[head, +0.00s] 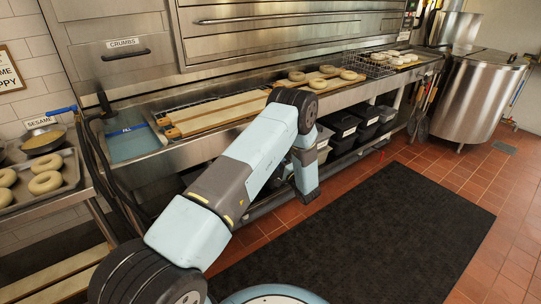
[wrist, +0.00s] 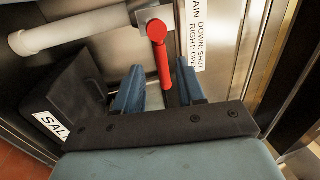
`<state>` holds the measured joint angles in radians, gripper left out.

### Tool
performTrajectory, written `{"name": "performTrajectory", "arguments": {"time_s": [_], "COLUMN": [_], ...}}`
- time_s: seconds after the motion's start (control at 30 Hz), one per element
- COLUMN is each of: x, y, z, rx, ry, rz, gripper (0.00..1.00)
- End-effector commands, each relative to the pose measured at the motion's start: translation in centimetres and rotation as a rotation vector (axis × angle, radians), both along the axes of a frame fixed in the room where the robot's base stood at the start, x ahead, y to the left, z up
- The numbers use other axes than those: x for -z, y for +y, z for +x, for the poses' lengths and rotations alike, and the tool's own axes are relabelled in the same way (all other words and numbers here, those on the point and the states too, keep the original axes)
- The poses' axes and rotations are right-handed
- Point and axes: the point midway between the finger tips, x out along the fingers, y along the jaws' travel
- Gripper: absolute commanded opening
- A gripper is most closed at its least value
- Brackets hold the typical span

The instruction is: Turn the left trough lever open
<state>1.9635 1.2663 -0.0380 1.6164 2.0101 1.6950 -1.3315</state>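In the wrist view a red lever (wrist: 162,62) with a round red hub sits on a pale metal fitting at the end of a white pipe. It runs down the picture between the two blue fingers of my gripper (wrist: 158,88). The fingers stand apart, with a visible gap on the left of the lever and a smaller one on the right. A partly cut-off label (wrist: 196,35) beside it reads "DOWN: SHUT" and "RIGHT: OPE…". The steel trough (head: 137,173) runs along the counter in the head view. There my arm hides the lever and my gripper.
A dark bin (wrist: 75,95) with a "SAL…" label is close on the left in the wrist view, and the white pipe (wrist: 70,30) crosses above it. Black bins (head: 345,125) stand under the trough. The black floor mat (head: 385,225) is clear.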

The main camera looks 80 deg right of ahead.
Motion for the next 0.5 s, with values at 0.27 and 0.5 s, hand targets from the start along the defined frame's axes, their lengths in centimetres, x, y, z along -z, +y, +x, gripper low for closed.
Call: {"name": "performTrajectory", "arguments": {"time_s": [0.27, 0.5], "x": [1.1, 1.5], "y": [3.6, 5.0], "z": [-3.5, -4.8], "rx": [0.001, -0.001], "ry": [-0.002, -0.002], "rz": [0.001, 0.001], "gripper": [0.39, 0.39]}}
